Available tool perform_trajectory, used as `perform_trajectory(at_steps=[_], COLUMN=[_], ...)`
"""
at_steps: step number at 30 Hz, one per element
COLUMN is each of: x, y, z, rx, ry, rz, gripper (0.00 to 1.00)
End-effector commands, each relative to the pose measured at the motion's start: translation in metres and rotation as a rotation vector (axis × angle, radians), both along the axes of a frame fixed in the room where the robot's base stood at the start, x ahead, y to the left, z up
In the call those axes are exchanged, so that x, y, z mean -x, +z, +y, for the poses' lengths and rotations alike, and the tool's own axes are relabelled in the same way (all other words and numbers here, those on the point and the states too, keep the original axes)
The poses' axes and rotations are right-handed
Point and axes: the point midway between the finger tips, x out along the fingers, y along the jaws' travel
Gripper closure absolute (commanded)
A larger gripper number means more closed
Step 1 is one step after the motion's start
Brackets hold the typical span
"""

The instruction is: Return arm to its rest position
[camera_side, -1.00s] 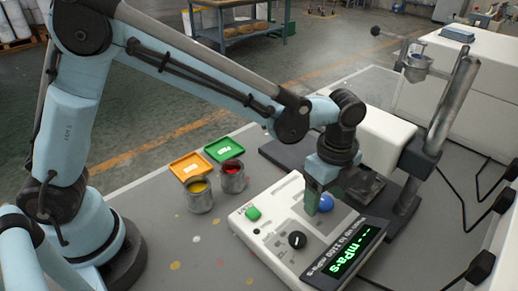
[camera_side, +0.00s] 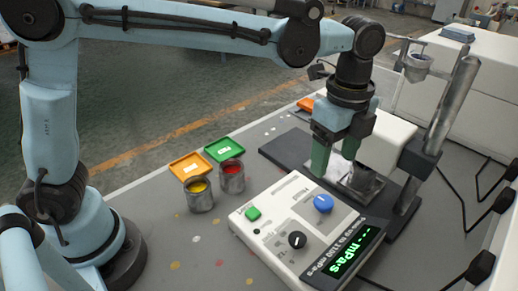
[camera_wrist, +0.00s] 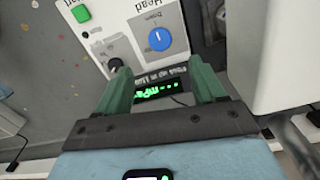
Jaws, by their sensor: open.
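My gripper (camera_side: 338,158) is open and empty, with its green fingers pointing down. In the side view it hangs above and behind the white control box (camera_side: 283,237), in front of the viscometer's white head (camera_side: 386,143). In the wrist view the two green finger pads (camera_wrist: 162,90) stand apart with nothing between them. The control box shows beyond them with its blue knob (camera_wrist: 159,39), black knob (camera_wrist: 115,65) and green button (camera_wrist: 81,13). The lit green display (camera_side: 345,262) reads dashes and mPa·s.
A can of yellow paint (camera_side: 200,197) and a can of red paint (camera_side: 231,178) stand left of the box. An orange tray (camera_side: 190,167) and a green tray (camera_side: 224,149) lie behind them. A metal post (camera_side: 448,108) rises right of my gripper.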

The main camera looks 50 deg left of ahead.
Motion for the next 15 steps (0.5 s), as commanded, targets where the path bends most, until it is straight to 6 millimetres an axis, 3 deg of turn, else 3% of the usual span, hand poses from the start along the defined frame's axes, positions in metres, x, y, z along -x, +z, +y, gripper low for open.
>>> perform_trajectory(at_steps=[6, 15], x=[0.0001, 0.0001], y=[0.0137, 0.0148], z=[0.0, 0.0], rx=[0.0, 0.0], ry=[0.0, 0.0], rz=[0.0, 0.0], gripper=[0.31, 0.31])
